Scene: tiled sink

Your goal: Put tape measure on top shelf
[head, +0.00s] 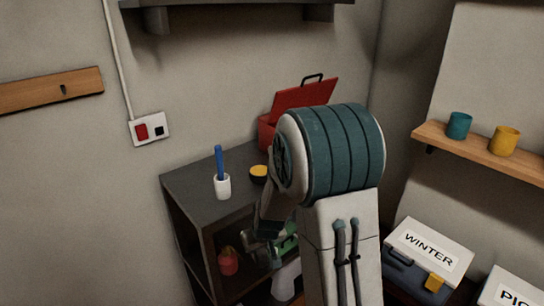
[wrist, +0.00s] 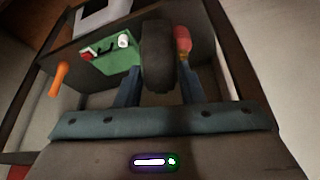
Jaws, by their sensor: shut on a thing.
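My gripper (wrist: 160,88) is shut on a dark, rounded thing, taken as the tape measure (wrist: 157,57), held between its two blue fingers in the wrist view. Its markings are not visible. In the head view my gripper (head: 262,228) is low at the open front of the dark shelf unit (head: 190,187), below its top board; my arm hides much of it and what it holds. A dark wall shelf (head: 235,4) shows at the upper edge.
On the unit's top stand a white cup (head: 222,188) with a blue stick, a yellow-topped round tin (head: 259,173) and an open red toolbox (head: 300,95). Inside are a green box (wrist: 118,65) and a red item (head: 228,262). An orange handle (wrist: 60,79) lies left in the wrist view.

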